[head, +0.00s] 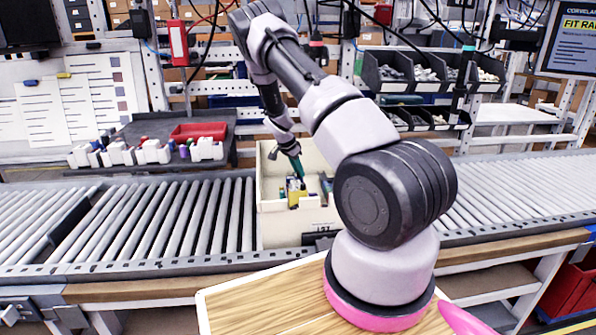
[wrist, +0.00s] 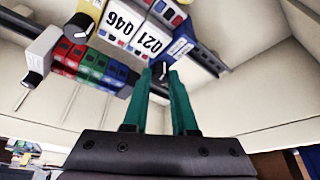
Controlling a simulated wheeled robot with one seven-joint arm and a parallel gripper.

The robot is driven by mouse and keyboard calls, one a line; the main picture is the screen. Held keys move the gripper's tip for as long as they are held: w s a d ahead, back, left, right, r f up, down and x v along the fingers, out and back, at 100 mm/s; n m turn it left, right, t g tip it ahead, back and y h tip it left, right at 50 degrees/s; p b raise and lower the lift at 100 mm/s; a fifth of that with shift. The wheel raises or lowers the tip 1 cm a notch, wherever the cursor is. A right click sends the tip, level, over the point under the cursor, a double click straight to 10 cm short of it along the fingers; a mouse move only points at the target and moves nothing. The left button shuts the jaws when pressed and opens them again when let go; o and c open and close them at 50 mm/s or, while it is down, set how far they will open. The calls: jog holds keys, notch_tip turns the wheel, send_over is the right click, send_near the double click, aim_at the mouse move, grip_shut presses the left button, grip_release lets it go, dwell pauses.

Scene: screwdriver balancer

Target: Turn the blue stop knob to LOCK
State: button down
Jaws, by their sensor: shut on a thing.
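The blue stop (wrist: 181,48) is a blue block with a white label on a rail, right of centre in the wrist view. Its small dark knob (wrist: 159,70) has a white mark and sits between my fingertips. My gripper (wrist: 160,76) has two green fingers, closed on the knob from either side. In the head view my gripper (head: 298,174) reaches down into a cream crate (head: 282,229). There the blue stop and its knob are too small to make out. I cannot read any LOCK marking or tell which setting the knob points to.
A yellow block with a dark knob (wrist: 79,27), white numbered blocks (wrist: 137,36) and a grey block with a dark knob (wrist: 33,78) are nearby. Red, green and blue blocks (wrist: 93,66) sit between them. The crate walls surround the rail. The crate stands on a roller conveyor (head: 180,215).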

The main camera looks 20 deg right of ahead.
jog(key=n+t, duration=0.1)
jog(key=n, duration=0.2)
jog(key=n+t+y, duration=0.1)
jog(key=n, duration=0.2)
jog(key=shift+s+d+n+y, duration=0.15)
jog(key=shift+n+y, duration=0.15)
dwell(0.3)
jog(key=c, duration=0.7)
grip_release()
jog(key=v, duration=1)
jog(key=shift+s+r, duration=0.2)
jog(key=shift+r, duration=0.15)
